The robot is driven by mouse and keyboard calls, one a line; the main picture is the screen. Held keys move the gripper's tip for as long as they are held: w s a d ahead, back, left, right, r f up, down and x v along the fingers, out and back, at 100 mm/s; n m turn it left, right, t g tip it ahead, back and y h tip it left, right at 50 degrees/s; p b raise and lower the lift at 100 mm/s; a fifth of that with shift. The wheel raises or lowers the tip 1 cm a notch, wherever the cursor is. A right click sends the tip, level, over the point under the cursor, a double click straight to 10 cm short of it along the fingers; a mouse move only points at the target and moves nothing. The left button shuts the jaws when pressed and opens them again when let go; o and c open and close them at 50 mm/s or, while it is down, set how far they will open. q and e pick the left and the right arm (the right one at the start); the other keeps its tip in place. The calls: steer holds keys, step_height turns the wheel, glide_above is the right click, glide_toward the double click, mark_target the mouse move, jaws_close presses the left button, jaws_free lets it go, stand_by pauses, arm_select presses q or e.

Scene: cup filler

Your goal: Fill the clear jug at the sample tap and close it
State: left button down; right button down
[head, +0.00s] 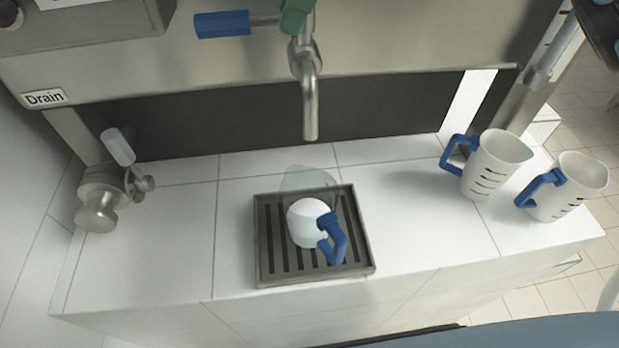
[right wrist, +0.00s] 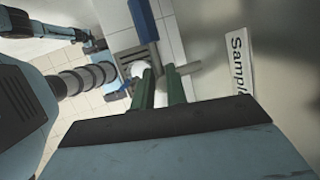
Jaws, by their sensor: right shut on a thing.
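The clear jug (head: 308,181) stands on the slotted drip tray (head: 262,240), below the tap spout (head: 311,100). White fills its lower part; its blue handle (head: 335,240) points toward the front right. No stream shows under the spout. The tap's blue lever (head: 222,24) points left. My right gripper (head: 297,14) has its green fingers shut on the tap at the lever's inner end. The right wrist view shows these fingers, with the blue lever (right wrist: 143,20) beyond them. My left arm's end (right wrist: 92,45) shows small at upper left there; its jaws are unclear.
Two white jugs with blue handles, one left (head: 495,165) and one right (head: 572,187), stand at the counter's right end. A metal valve (head: 103,200) is at the left under the "Drain" label (head: 44,98). The white counter is clear between valve and tray.

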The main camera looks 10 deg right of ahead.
steer(key=c, duration=1.3)
jaws_free()
steer(key=shift+w, duration=0.35)
steer(key=shift+c, duration=0.2)
steer(key=shift+s, duration=0.15)
steer(key=v, duration=1.3)
steer(key=shift+r+p, duration=0.25)
steer(key=shift+p, duration=0.2)
